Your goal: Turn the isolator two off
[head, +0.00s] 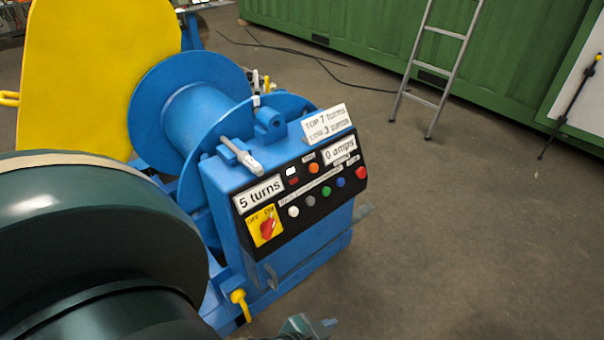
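A red rotary knob (267,228) sits on a yellow plate (255,236) at the lower left of the black control panel. The plate has OFF at its upper left and ON at its upper right; the knob seems turned toward ON, but it is small. No second isolator marked "two" can be read. A large dark green rounded body, which looks like my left arm, fills the lower left. A small grey-green part (303,327) at the bottom edge may belong to my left gripper; its fingers cannot be made out. My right gripper is not in view.
The panel (285,222) is on a blue machine (240,185) with a drum (195,105). It carries several coloured buttons and signs reading "5 turns" and "0 amps". A yellow handle (239,298) is low on the machine.

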